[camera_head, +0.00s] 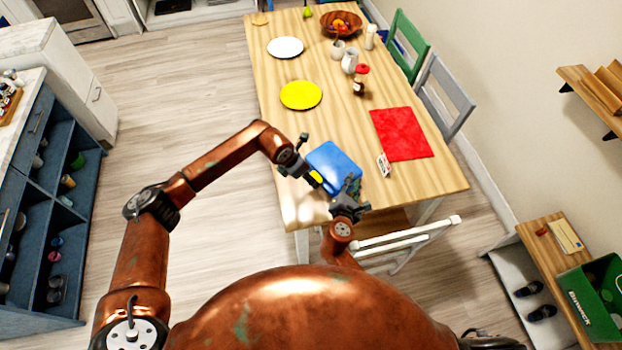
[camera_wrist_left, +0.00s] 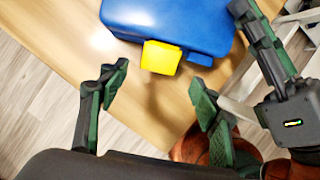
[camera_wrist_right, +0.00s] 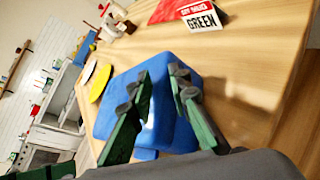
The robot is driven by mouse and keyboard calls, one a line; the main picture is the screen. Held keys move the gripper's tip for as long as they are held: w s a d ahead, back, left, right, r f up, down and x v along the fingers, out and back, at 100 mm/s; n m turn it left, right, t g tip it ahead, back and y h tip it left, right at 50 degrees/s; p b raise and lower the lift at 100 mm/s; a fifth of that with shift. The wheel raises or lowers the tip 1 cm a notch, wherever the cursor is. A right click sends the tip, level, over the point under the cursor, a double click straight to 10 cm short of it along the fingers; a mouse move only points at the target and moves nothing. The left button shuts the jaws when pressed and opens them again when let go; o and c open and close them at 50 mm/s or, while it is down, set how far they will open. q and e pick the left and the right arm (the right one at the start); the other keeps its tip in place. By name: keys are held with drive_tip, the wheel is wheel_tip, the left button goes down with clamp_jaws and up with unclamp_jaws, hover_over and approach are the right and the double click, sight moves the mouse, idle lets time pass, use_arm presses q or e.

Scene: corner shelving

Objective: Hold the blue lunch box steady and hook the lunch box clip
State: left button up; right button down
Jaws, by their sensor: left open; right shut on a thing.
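The blue lunch box (camera_head: 334,163) lies at the near end of the wooden table; its blue body fills the top of the left wrist view (camera_wrist_left: 170,18). A yellow clip (camera_wrist_left: 161,57) sticks out from its near side, and it also shows in the head view (camera_head: 316,177). My left gripper (camera_wrist_left: 157,102) is open and empty. Its fingers are apart on either side of the clip's line, short of the clip. My right gripper (camera_head: 350,193) is shut on the lunch box at its right near side; its fingers hide the exact grip in the right wrist view (camera_wrist_right: 160,82).
A red mat (camera_head: 402,133) and a white "GREEN" card (camera_head: 384,164) lie right of the box. A yellow plate (camera_head: 301,95) and white plate (camera_head: 285,47) are farther back. A white chair (camera_head: 410,237) stands close to my right arm.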

use_arm(q)
drive_tip(key=shift+x, duration=2.55)
drive_tip(key=shift+c, duration=0.5)
drive_tip(key=c, duration=1.1)
drive_tip(key=shift+o, duration=0.2)
